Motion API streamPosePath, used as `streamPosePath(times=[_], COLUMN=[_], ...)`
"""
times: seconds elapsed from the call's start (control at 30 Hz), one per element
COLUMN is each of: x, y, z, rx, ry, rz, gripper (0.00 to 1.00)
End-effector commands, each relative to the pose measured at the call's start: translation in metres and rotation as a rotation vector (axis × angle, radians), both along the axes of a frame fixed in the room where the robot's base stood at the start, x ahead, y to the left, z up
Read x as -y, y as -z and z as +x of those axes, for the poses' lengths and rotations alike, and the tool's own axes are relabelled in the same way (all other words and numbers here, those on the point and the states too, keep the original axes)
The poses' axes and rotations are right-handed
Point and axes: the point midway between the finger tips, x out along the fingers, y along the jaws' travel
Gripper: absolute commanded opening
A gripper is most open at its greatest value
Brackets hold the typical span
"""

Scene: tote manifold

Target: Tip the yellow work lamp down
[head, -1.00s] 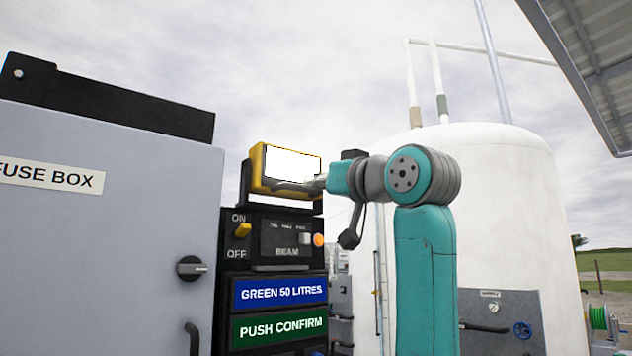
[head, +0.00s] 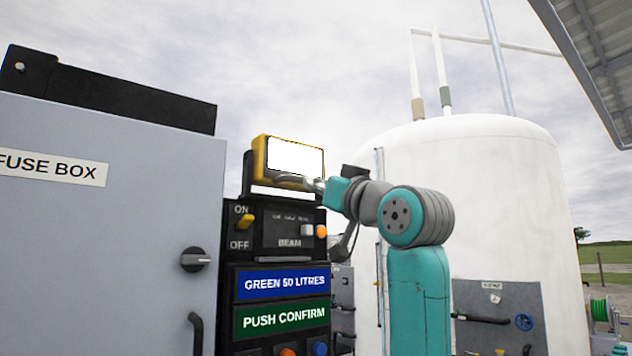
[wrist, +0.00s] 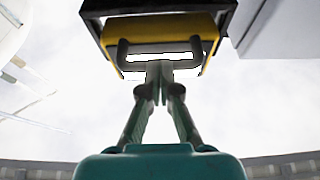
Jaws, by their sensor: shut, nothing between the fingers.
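The yellow work lamp (head: 260,160) sits in a black bracket on top of the dark control panel, its lit white face (head: 296,157) turned outward. A bar handle (head: 288,180) runs along the face's lower edge. In the wrist view the lamp (wrist: 190,22) is seen from below with its dark handle loop (wrist: 122,52). My gripper (head: 308,184) is at the lower right of the lamp, by the handle. Its fingers (wrist: 159,66) are shut and empty, tips close to the lit face; I cannot tell whether they touch.
The black panel has an ON/OFF switch (head: 246,221), a BEAM unit (head: 287,231) and blue and green label plates below. The grey fuse box (head: 110,220) stands close at the left. A white tank (head: 480,220) stands behind my arm. Open sky is above the lamp.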

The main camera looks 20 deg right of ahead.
Motion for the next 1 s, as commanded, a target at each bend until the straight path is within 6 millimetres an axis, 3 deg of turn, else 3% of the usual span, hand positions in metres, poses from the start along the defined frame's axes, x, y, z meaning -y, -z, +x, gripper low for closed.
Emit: streamPosePath(times=[1.0], x=[-0.010], y=[0.036], z=[0.030], rx=[0.352], ry=[0.000], rz=[0.116], gripper=[0.00])
